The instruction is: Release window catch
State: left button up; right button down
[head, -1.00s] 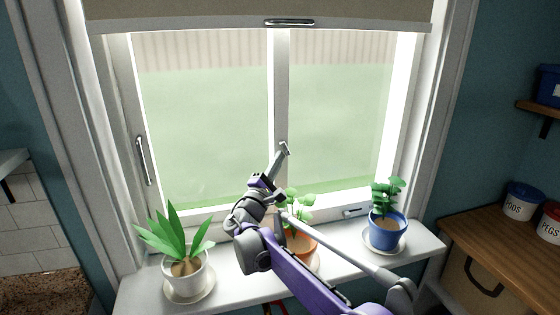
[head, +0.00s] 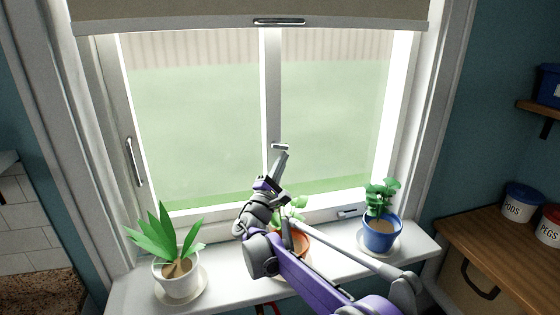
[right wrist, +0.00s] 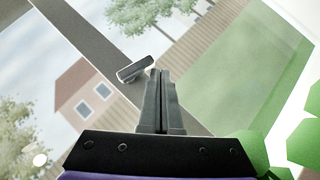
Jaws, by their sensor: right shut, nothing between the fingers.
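A window (head: 195,130) with a white frame fills the middle of the head view. A small silver catch (head: 280,147) sits on its central upright bar. My right gripper (head: 283,154) reaches up from below, shut and empty, with its tips just under the catch in the picture. In the right wrist view, the catch (right wrist: 136,68) lies across the bar, just left of and beyond the shut fingertips (right wrist: 159,72). I cannot tell whether they touch it. My left gripper is not in view.
On the sill (head: 222,272) stand a white-potted plant (head: 178,279), an orange-potted plant (head: 297,242) partly behind my arm, and a blue-potted plant (head: 381,233). A handle (head: 134,162) is on the left frame, another (head: 348,212) at the lower right. A blind (head: 200,12) hangs above.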

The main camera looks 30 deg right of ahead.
jog(key=b+v, duration=0.2)
jog(key=v, duration=0.9)
